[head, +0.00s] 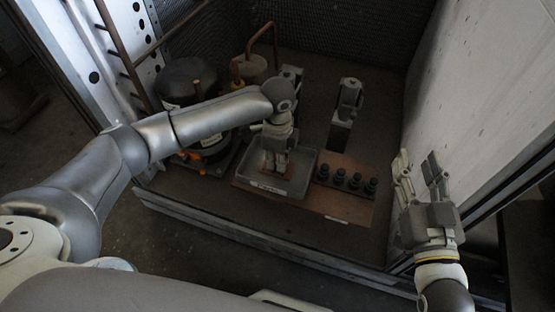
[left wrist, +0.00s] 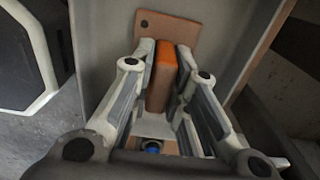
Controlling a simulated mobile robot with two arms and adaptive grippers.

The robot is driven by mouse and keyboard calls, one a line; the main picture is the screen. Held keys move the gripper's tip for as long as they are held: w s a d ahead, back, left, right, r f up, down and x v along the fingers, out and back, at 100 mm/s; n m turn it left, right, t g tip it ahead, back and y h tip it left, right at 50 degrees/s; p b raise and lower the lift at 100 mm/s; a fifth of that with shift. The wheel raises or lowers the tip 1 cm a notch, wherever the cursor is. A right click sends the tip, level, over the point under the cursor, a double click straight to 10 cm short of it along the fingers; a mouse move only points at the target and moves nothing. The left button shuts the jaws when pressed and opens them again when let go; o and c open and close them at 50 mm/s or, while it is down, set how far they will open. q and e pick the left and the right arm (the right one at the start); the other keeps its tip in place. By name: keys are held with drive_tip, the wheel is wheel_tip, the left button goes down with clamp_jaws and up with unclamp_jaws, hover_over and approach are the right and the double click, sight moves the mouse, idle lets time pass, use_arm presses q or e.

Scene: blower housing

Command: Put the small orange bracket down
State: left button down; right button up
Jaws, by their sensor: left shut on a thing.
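The small orange bracket (left wrist: 161,76) is between the two fingers of my left gripper (left wrist: 162,72) in the left wrist view, and the gripper is shut on it. A tan flat piece with a dark hole (left wrist: 170,32) shows behind the orange part; I cannot tell whether it belongs to the same bracket. In the head view my left gripper (head: 276,166) points down inside the grey tray (head: 297,184), which has a label on its front. I cannot tell whether the bracket touches the tray floor. My right gripper (head: 420,168) is open and empty at the right.
Several dark round parts (head: 355,181) stand in a row on the brown mat (head: 345,208), right of the tray. A grey upright device (head: 346,105) stands behind them. A black compressor (head: 188,82) with copper pipes is at the left. A pale panel (head: 480,90) bounds the right.

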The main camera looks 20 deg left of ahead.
idle(0.4)
use_arm(q)
drive_tip(key=c, duration=1.4)
unclamp_jaws()
drive_tip(key=shift+f, duration=0.1)
